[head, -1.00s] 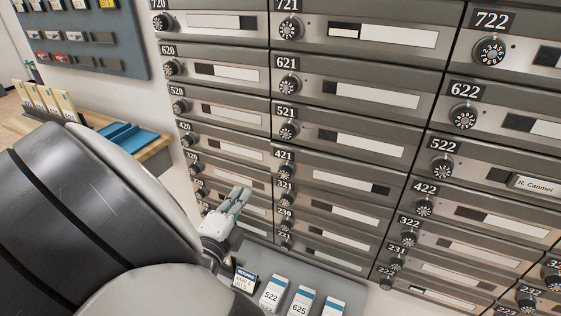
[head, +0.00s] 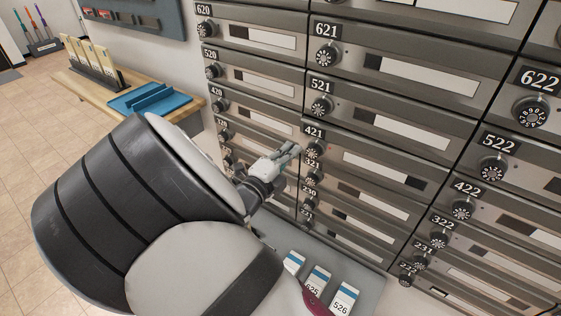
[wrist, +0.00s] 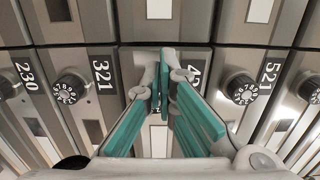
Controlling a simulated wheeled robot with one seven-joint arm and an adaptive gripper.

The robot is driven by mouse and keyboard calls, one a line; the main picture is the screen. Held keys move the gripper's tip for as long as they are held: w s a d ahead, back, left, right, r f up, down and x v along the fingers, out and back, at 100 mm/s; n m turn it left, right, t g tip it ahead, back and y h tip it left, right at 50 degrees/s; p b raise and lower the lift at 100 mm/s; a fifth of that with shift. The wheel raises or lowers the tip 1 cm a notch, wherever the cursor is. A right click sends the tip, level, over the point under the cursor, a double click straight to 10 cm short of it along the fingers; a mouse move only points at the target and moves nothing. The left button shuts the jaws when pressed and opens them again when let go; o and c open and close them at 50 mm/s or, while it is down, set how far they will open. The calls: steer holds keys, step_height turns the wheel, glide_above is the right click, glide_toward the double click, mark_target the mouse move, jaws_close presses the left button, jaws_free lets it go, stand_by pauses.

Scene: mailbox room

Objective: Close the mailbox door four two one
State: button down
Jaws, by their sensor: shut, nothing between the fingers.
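Mailbox door 421 (head: 375,172) is a grey panel with a white label strip and a black dial at its left end. In the head view its upper edge seems to stand slightly proud of the doors around it; I cannot tell how large any gap is. My gripper (head: 292,150) is shut and empty, just left of the 421 number plate. In the wrist view my gripper (wrist: 164,62) has its teal-padded fingers together over door 421 (wrist: 186,58), hiding its dial and part of its number. I cannot tell whether the fingertips touch the door.
Door 521 (head: 385,130) is above and door 321 (head: 345,191) below, each with a projecting dial. A grey ledge (head: 365,285) with several labelled cards lies below. A wooden table (head: 185,103) with a blue tray stands at left.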

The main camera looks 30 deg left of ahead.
mark_target(301, 138)
steer(key=shift+w, duration=1.55)
steer(key=shift+w+f+b, duration=0.1)
steer(key=shift+w+b, duration=0.4)
steer(key=shift+w, duration=0.7)
steer(key=shift+w+r, duration=0.15)
steer(key=shift+r, duration=0.1)
